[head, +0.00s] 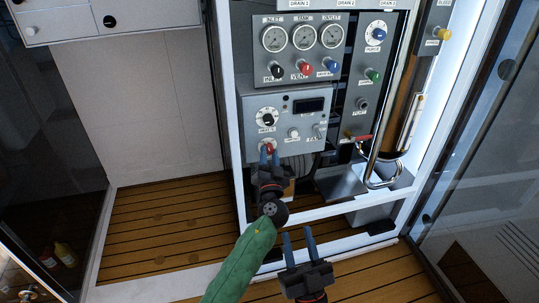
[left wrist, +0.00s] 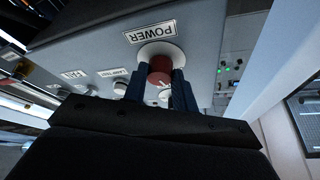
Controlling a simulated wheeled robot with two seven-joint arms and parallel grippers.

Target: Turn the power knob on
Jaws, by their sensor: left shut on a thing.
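The power knob (left wrist: 160,66) is a red knob on a round white base, under a POWER label (left wrist: 151,31) in the left wrist view. In the head view the red knob (head: 268,148) sits at the lower left of the grey control box (head: 258,102). My left gripper (left wrist: 158,84) is shut on the red knob, with one blue finger on each side of it. It also shows in the head view (head: 268,157). My right gripper (head: 299,243) is open and empty, low in the head view, apart from the panel.
Above the control box are three gauges (head: 303,37) and black, red (head: 305,68) and blue knobs. A bent metal pipe (head: 374,165) stands to the right. The white cabinet frame (head: 228,120) borders the panel. The wooden floor (head: 150,225) at left is clear.

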